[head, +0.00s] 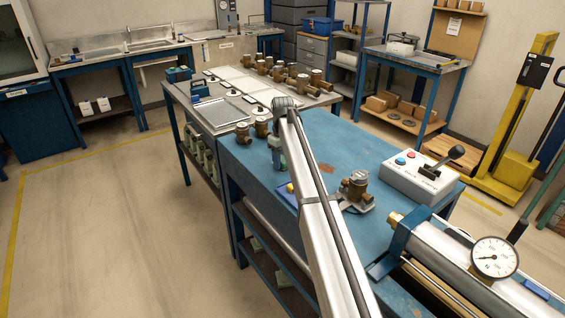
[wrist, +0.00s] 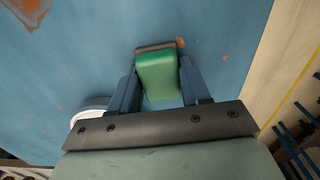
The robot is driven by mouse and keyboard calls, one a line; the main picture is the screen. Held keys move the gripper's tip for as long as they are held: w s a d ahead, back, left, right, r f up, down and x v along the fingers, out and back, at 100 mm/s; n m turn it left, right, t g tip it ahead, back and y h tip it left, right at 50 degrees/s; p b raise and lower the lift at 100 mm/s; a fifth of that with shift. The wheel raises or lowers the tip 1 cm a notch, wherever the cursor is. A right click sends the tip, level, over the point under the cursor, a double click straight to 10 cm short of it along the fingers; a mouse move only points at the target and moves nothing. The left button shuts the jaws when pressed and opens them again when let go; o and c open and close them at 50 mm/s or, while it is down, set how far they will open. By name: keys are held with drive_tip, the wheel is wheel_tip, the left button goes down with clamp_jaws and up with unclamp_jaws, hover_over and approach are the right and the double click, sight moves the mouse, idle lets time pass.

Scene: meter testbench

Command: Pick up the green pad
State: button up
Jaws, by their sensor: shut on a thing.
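The green pad (wrist: 158,72) shows in the wrist view as a green block with a dark brownish strip along its far edge. My gripper (wrist: 159,86) is shut on it, with one dark blue finger on each side. The blue bench top (wrist: 225,45) lies beyond the pad; I cannot tell whether the pad touches it. In the head view my gripper (head: 279,152) is at the left part of the blue bench (head: 345,138), partly hidden by my arm.
Brass meters (head: 261,127) stand left of my gripper. Another brass meter (head: 356,186) sits right of my arm. A control box (head: 420,178) with a lever and a cylinder with a gauge (head: 494,257) are further right. The bench top behind my arm is mostly clear.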

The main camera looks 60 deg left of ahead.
sight(283, 159)
drive_tip(key=shift+r, duration=0.1)
wheel_tip(283, 159, up, 10)
drive_tip(key=shift+f, duration=0.1)
drive_tip(key=o, duration=0.5)
drive_tip(key=c, duration=0.4)
drive_tip(key=w+d+f, duration=0.2)
drive_tip(key=w+d, duration=0.3)
drive_tip(key=w, duration=0.7)
